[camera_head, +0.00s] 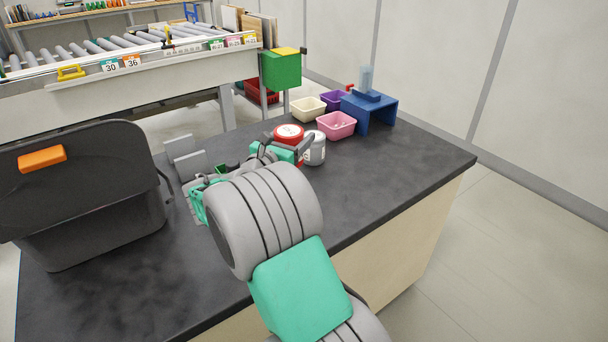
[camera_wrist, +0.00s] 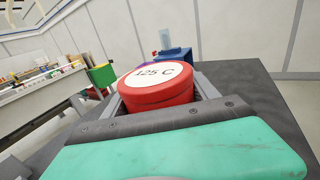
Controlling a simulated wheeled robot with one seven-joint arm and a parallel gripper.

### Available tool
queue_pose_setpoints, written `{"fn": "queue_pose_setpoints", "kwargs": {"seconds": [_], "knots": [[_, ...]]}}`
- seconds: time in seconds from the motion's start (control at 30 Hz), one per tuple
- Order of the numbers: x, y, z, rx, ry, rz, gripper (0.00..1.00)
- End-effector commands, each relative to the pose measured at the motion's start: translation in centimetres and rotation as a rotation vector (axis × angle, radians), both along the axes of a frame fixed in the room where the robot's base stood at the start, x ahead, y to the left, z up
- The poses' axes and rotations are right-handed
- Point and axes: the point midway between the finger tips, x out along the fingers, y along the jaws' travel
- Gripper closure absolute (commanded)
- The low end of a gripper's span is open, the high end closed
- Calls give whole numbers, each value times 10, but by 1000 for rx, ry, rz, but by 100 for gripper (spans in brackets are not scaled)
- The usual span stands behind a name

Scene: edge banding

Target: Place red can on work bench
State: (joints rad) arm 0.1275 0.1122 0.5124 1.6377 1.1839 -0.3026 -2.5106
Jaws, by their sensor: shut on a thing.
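The red can (camera_head: 289,132) has a white lid label and stands upright between the fingers of my gripper (camera_head: 287,150). In the wrist view the can (camera_wrist: 158,95) shows "125 C" on its label, with a finger on each side. My gripper is shut on it. The can is over the dark top of the work bench (camera_head: 400,165). Its lower part is hidden by my gripper, so I cannot tell whether its base touches the bench.
A grey-white can (camera_head: 315,150) stands close to the right of the red can. Behind are a pink bin (camera_head: 337,125), a cream bin (camera_head: 308,109), a purple bin (camera_head: 333,99) and a blue stand (camera_head: 370,112). A black crate (camera_head: 90,225) fills the left. The bench's right end is clear.

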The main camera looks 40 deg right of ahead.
Motion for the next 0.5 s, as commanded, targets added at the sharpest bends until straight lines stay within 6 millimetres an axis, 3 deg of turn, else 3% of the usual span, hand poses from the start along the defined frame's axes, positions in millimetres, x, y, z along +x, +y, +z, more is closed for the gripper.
{"fn": "queue_pose_setpoints", "kwargs": {"seconds": [0.2,0.3,0.5], "knots": [[-40,-47,-34,0,1,-4,97],[-50,-60,-55,-1,1,-3,97],[-60,-74,-74,-2,-3,0,97]]}}
